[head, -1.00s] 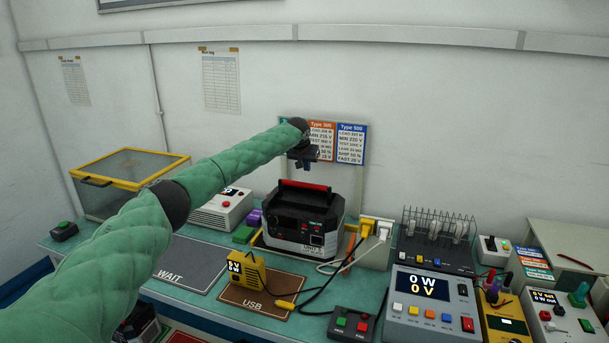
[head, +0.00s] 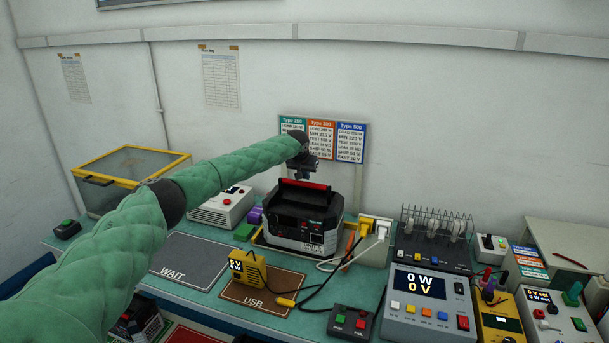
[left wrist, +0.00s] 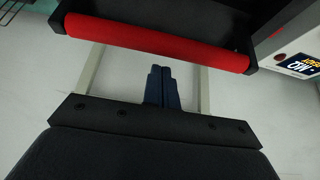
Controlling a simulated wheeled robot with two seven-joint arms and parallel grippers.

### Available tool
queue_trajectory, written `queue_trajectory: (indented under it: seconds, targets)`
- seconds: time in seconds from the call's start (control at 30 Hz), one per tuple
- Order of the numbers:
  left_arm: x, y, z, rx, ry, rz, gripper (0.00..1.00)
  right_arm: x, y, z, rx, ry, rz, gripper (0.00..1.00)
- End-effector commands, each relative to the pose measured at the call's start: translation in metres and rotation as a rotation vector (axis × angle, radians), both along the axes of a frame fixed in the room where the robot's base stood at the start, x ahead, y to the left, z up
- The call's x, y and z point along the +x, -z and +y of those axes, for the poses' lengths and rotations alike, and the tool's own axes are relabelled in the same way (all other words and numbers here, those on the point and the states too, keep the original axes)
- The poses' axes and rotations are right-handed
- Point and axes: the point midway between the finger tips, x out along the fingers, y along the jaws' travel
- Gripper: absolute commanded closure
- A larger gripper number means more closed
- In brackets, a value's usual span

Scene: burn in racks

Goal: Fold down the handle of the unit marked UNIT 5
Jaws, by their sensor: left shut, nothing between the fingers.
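The black and grey unit (head: 290,239) stands on the bench, right of the WAIT mat. The lettering on its front is too small to read surely. Its handle has a red grip (head: 305,184) along the top; the grip also shows in the left wrist view (left wrist: 155,42), between black end pieces. I cannot tell the handle's exact angle. My left gripper (head: 305,177) is just above and behind the red grip. In the left wrist view the fingertips (left wrist: 160,70) are together and empty, pointing toward the grip with a small apparent gap. My right gripper is not in view.
A socket block (head: 374,250) with plugs and cables is close to the unit's right. A yellow USB meter (head: 248,268) stands in front. A white box (head: 221,207) is to the left. The WAIT mat (head: 195,262) is clear.

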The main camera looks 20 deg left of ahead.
Motion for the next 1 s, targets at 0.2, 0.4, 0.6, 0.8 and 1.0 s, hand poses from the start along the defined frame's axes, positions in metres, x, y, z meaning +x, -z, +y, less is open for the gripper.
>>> queue_trajectory:
  seconds: [0.2, 0.4, 0.6, 0.8, 1.0]
  targets:
    - [-0.01, 0.001, 0.001, 0.001, 0.001, 0.001, 1.0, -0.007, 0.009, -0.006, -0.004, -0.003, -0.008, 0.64]
    - [-0.013, 0.003, 0.0, 0.0, -0.001, 0.002, 1.0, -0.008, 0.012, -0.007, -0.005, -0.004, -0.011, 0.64]
    - [-0.012, 0.003, 0.0, 0.0, -0.001, 0.001, 1.0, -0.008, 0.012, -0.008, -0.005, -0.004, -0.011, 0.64]
    - [-0.014, 0.003, 0.0, -0.002, 0.0, -0.009, 1.0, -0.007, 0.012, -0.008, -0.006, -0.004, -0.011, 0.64]
    - [-0.017, 0.003, 0.001, -0.002, 0.001, -0.044, 1.0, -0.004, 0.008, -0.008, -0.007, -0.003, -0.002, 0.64]
